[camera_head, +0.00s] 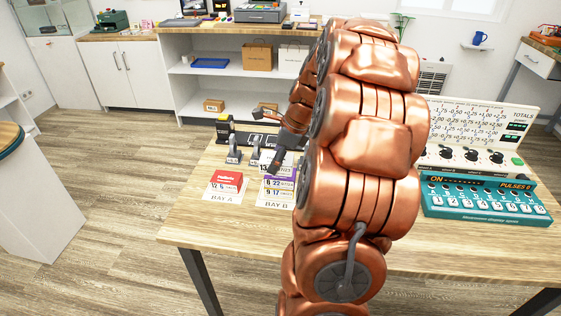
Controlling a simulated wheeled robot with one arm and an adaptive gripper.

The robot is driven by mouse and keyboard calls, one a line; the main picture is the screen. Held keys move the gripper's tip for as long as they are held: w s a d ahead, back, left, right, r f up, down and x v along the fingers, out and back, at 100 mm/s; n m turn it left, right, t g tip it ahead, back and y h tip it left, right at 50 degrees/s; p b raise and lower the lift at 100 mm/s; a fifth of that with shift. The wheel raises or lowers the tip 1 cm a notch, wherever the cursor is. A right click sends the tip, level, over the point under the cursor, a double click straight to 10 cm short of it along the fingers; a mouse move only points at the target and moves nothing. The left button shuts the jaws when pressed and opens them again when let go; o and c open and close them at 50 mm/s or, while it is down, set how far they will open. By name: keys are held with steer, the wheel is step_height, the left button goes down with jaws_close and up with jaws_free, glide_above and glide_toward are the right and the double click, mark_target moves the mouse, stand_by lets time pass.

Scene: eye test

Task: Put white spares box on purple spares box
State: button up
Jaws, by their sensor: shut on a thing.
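A white box (266,168) with dark print is partly hidden behind my dark gripper (276,163), which is shut on it. The purple box (281,186) is directly below, its front showing a white label with numbers. The purple box sits on a yellow box (276,195) at the place marked BAY B. The white box appears right over the purple box; I cannot tell whether they touch. My copper arm hides the right side of the stack.
A red-topped box (226,182) sits at BAY A, left of the stack. Small grey stands (234,152) are behind it. A teal switch panel (485,198) and a white totals panel (478,135) stand at the right. The front of the wooden table (225,235) is clear.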

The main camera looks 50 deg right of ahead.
steer(key=shift+w+d+f, duration=0.1)
steer(key=shift+w+d, duration=0.15)
steer(key=shift+d, duration=0.5)
steer(key=shift+w+d, duration=0.25)
steer(key=shift+d, duration=0.45)
steer(key=shift+f+p, duration=0.45)
steer(key=shift+f, duration=1.25)
steer(key=shift+f, duration=0.2)
steer(key=o, duration=1.2)
steer(key=b+v, duration=0.1)
steer(key=v, duration=1.1)
steer(key=shift+r, duration=0.15)
